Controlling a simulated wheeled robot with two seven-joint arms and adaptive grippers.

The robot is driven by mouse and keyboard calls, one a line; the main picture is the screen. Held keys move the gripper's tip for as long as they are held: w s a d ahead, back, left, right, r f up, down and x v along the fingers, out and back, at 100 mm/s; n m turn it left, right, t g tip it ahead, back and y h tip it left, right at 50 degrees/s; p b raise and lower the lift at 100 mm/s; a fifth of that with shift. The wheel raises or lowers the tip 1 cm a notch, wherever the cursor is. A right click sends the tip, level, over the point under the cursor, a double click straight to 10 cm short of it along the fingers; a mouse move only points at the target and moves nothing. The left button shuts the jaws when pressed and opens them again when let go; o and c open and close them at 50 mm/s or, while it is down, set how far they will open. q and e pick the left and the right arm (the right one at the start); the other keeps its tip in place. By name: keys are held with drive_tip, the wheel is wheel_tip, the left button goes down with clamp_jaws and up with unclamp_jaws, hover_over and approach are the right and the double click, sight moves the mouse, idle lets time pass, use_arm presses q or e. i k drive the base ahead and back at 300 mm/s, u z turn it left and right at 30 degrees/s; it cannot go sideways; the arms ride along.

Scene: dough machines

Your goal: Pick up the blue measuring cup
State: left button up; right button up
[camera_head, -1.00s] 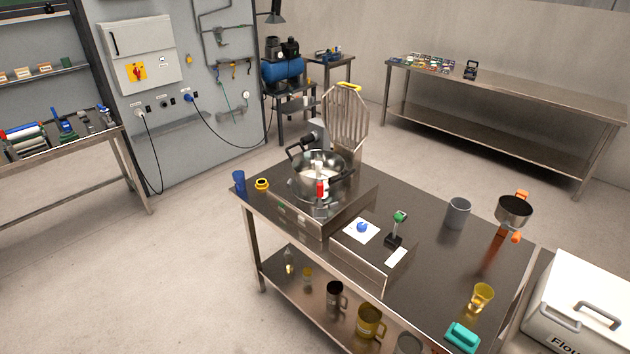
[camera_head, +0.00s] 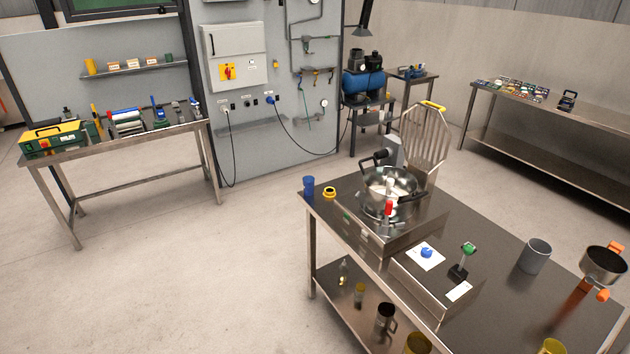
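A small blue cup (camera_head: 308,187) stands upright at the far left corner of the steel table (camera_head: 527,303) that bears the mixing machine. It looks like the blue measuring cup; no handle can be made out at this size. A yellow ring-like item (camera_head: 329,192) sits just right of it. Neither of my grippers shows in the head view.
The mixer (camera_head: 388,187) with its bowl and wire guard stands right of the cup. A grey cup (camera_head: 534,256) and an orange-handled pot (camera_head: 604,264) are farther right. Another bench (camera_head: 130,146) with tools stands at the left. The floor (camera_head: 200,270) between is clear.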

sight(308, 182)
drive_tip(key=k, duration=0.6)
drive_tip(key=u, duration=0.6)
drive_tip(key=i, duration=1.5)
drive_tip(key=z, duration=0.15)
